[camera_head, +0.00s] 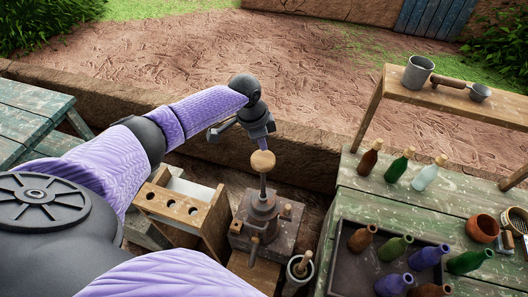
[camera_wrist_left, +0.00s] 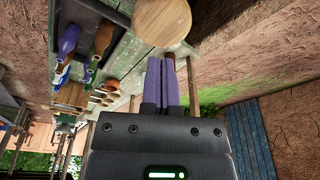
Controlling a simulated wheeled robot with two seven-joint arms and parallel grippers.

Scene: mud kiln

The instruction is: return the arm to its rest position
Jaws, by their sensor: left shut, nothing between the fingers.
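My left arm (camera_head: 205,110) reaches in from the left over the bench. My left gripper (camera_head: 260,147) is shut and empty, its fingers pointing down just behind a round wooden knob (camera_head: 262,163). The knob tops the upright metal lever of a press-like device (camera_head: 262,212). In the left wrist view the purple fingers of my left gripper (camera_wrist_left: 162,62) lie together, with the knob (camera_wrist_left: 162,20) just past their tips. I cannot tell whether they touch it. My right gripper is not in view.
A wooden rack with holes (camera_head: 180,210) stands left of the device, a mortar with pestle (camera_head: 300,268) to its right. A green table (camera_head: 350,185) at right holds corked bottles and a dark tray (camera_head: 336,262) of bottles. A low mud wall (camera_head: 300,150) runs behind.

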